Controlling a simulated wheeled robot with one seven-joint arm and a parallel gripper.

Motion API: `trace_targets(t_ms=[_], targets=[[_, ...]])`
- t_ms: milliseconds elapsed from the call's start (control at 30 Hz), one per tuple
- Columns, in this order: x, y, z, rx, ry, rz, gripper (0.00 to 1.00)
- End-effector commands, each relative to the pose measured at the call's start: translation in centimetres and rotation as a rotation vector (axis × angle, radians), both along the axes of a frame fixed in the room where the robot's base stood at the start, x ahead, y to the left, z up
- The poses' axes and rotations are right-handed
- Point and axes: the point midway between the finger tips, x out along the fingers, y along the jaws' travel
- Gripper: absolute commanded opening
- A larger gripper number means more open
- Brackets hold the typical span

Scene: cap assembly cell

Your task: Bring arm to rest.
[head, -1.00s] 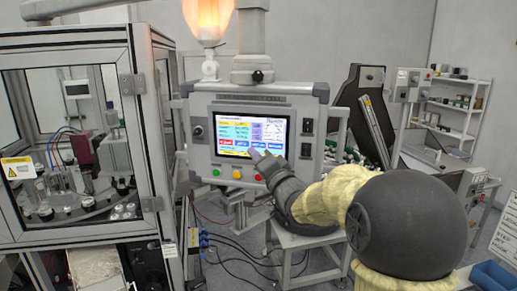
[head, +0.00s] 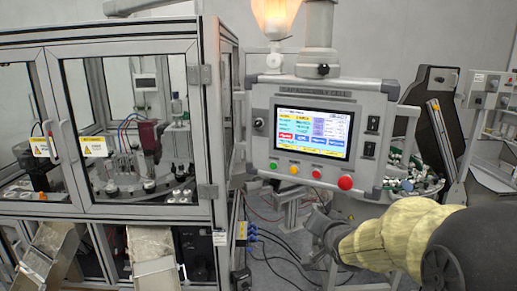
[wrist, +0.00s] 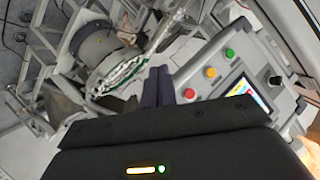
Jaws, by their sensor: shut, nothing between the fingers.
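My gripper (head: 319,212) is below the control panel (head: 372,90) in the head view, apart from it, with my arm coming in from the lower right. In the wrist view my gripper's two dark fingers (wrist: 158,85) are together with nothing between them.
A glazed machine cabinet (head: 208,130) with metal frames fills the left. A metal chute (head: 42,262) juts out below it. A feeder with green and white parts (head: 410,182) stands behind the panel on the right. Cables (head: 275,245) lie on the floor under the panel.

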Motion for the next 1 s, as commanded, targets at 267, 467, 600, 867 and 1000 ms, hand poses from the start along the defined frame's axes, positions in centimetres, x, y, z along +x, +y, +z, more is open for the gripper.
trace_targets(t_ms=[267,467,600,867,1000], targets=[[-11.8,0.3,-12.8,-0.319,0.546,0.154,0.0],[-20.2,1.2,-17.4,-0.418,0.838,0.356,0.0],[-22.2,1.3,-18.1,-0.431,0.902,0.414,0.0],[-22.2,1.3,-18.0,-0.432,0.902,0.415,0.0],[-22.1,1.4,-18.0,-0.432,0.901,0.414,0.0]])
